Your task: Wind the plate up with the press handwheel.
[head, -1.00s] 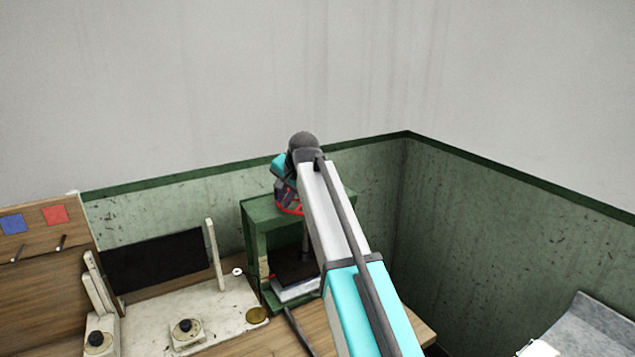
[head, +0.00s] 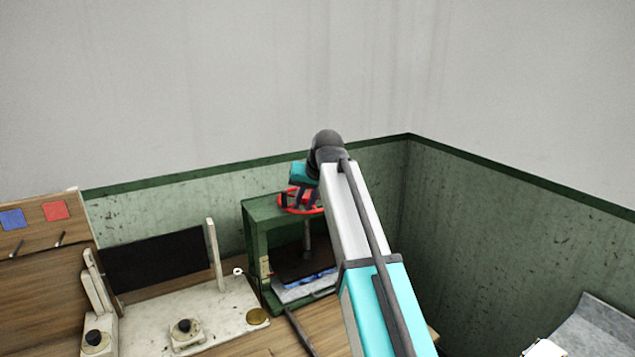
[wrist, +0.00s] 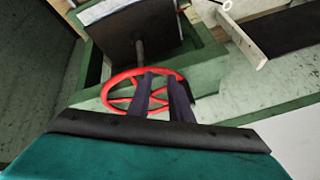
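The press is a green frame (head: 262,240) with a red spoked handwheel (head: 288,207) on top. A spindle (head: 307,237) runs down from the wheel to a dark plate (head: 297,265). Blue pieces (head: 322,275) show in a narrow gap below the plate, over a grey tray (head: 290,294). The wrist view shows the handwheel (wrist: 107,91) and the plate's underside region only in part. My gripper (head: 303,200) is at the wheel. Its two dark fingers (wrist: 160,80) stand apart over the wheel's rim; contact is unclear. My arm hides the press's right side.
Left of the press is a pale bench unit (head: 225,312) with knobs and a black panel (head: 155,262). A wooden board (head: 40,240) with blue and red squares stands at far left. Walls meet in a corner close behind the press. A grey sheet (head: 600,325) lies at lower right.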

